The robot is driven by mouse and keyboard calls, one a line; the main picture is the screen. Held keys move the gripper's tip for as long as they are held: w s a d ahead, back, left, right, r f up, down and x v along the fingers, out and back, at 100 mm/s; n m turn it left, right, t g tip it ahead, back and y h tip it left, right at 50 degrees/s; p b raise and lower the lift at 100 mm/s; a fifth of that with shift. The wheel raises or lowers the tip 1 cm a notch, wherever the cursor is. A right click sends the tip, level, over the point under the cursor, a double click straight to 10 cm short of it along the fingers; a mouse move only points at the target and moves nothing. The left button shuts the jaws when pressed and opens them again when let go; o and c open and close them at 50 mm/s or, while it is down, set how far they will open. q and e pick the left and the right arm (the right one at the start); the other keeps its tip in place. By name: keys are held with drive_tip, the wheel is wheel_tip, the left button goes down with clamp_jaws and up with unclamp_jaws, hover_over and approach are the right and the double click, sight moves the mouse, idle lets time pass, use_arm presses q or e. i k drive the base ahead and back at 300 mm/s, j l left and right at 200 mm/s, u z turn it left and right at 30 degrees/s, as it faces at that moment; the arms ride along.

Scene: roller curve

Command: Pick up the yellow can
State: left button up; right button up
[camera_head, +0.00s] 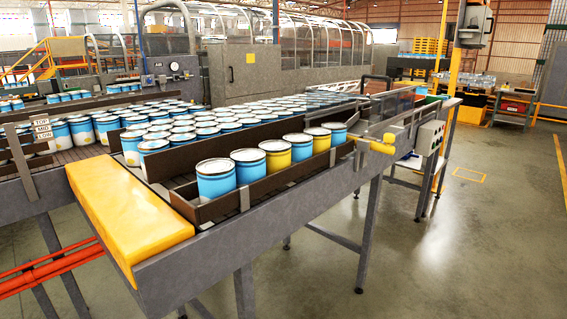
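Yellow cans stand upright in a row with blue cans on the near side of the conveyor. A third yellow can (318,141) stands just beyond, before another blue can (335,134). All have pale lids, and a low brown rail (262,190) hides part of their lower sides. Neither of my grippers is in view.
The conveyor has a yellow end cover (130,211) at the near left and grey legs (369,235) below. A yellow knob-like part (383,147) and a grey control box (429,138) sit at its right end. The floor (480,245) to the right is clear.

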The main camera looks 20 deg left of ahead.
sight(278, 152)
drive_tip(key=i+u, duration=0.1)
drive_tip(key=u, duration=0.75)
drive_tip(key=i+l+u, duration=0.3)
drive_tip(key=l, duration=0.15)
drive_tip(key=i+l+u, duration=0.1)
drive_tip(key=l+u, duration=0.2)
drive_tip(key=l, duration=0.2)
drive_tip(key=i+l+u, duration=0.1)
drive_tip(key=l+u, duration=0.2)
drive_tip(key=l, duration=0.2)
drive_tip(key=l+u, duration=0.3)
drive_tip(key=l, duration=0.25)
drive_tip(key=i, duration=0.1)
